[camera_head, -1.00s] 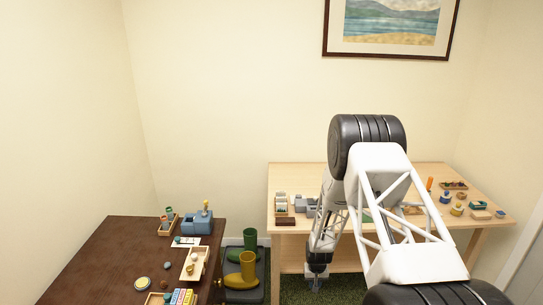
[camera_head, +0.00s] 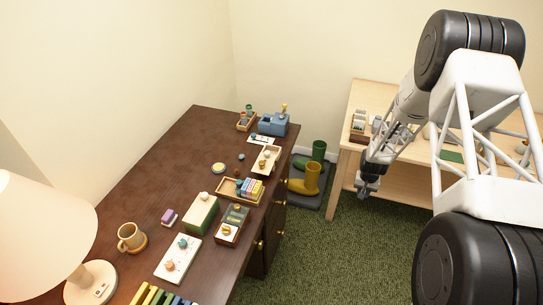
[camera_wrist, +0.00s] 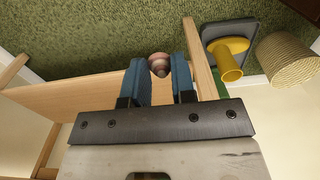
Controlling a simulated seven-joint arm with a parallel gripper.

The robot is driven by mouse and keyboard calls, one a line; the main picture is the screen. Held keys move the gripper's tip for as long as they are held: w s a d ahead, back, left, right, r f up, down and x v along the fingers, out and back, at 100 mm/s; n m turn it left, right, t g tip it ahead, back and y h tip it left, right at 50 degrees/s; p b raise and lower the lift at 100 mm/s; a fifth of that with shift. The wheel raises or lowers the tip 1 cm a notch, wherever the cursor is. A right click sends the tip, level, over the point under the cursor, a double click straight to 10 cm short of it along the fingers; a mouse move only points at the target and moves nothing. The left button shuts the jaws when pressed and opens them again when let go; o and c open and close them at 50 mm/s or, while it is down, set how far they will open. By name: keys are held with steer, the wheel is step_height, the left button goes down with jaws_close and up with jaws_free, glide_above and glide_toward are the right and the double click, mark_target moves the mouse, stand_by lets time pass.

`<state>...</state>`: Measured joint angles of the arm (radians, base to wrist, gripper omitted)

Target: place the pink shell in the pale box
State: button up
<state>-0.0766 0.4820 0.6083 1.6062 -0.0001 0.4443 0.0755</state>
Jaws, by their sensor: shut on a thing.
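My gripper (camera_head: 367,190) hangs at the end of my arm in the head view, in front of the light wooden table and above the green carpet. In the wrist view its two blue fingers (camera_wrist: 158,72) are shut on a small rounded pinkish thing, the pink shell (camera_wrist: 158,62), whose lower part lies between them. The shell is too small to make out in the head view. A pale wooden box (camera_head: 257,171) with small things in it lies on the dark desk, left of my gripper and well apart from it.
The dark desk (camera_head: 165,165) also bears a wooden tray of coloured blocks (camera_head: 228,196), a green box (camera_head: 201,214), a mug (camera_head: 130,237) and a lamp (camera_head: 40,235). Yellow boots (camera_head: 312,178) stand on a grey mat between desk and light table (camera_head: 345,135). The desk's back left is clear.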

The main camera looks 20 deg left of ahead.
steer(key=a+r, duration=0.7)
steer(key=a, duration=0.4)
steer(key=a+r, duration=0.7)
steer(key=a, duration=0.4)
glide_toward(270, 156)
steer(key=w, duration=0.3)
steer(key=shift+s+a+f, duration=0.1)
steer(key=shift+a+f, duration=0.15)
steer(key=shift+a, duration=0.2)
steer(key=shift+f, duration=3.15)
